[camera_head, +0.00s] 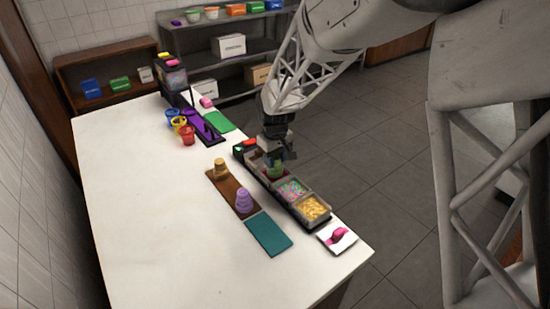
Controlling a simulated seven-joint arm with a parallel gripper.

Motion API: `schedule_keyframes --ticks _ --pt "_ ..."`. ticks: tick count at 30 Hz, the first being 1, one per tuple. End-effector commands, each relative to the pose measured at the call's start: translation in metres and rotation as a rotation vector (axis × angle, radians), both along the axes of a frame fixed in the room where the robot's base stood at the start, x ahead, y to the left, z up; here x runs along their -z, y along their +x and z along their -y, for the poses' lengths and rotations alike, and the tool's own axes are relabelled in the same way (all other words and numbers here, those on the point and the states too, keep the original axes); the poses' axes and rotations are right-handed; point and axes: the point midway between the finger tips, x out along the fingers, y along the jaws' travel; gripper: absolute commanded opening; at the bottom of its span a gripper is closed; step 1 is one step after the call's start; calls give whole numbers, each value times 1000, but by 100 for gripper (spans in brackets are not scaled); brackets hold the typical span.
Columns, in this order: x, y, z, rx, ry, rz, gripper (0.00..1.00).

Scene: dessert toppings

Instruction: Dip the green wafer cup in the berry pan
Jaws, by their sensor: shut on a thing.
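My gripper (280,158) is shut on the green wafer cup (276,172), low over the row of topping pans at the table's right edge. The green cup is at or in a pan left of the sprinkle pan (291,189); I cannot tell how deep it sits. The berry pan is not clearly identifiable, because the gripper and cup cover much of the contents at that end of the row. A pan of yellow pieces (313,209) is at the near end.
A brown board (228,196) holds a tan cup (221,169) and a purple cup (243,200). A teal mat (268,235) lies nearer. Red (187,135), yellow and blue cups stand farther back. The table's left side is clear.

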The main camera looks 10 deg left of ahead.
Motion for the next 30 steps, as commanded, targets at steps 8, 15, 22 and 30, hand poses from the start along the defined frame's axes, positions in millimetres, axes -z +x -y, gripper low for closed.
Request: schedule_keyframes --ticks 8,15,22,30 --pt "5 0 0 0 0 0 25" --pt "10 0 0 0 0 0 25" --pt "15 0 0 0 0 0 25" --pt "20 0 0 0 0 0 25"
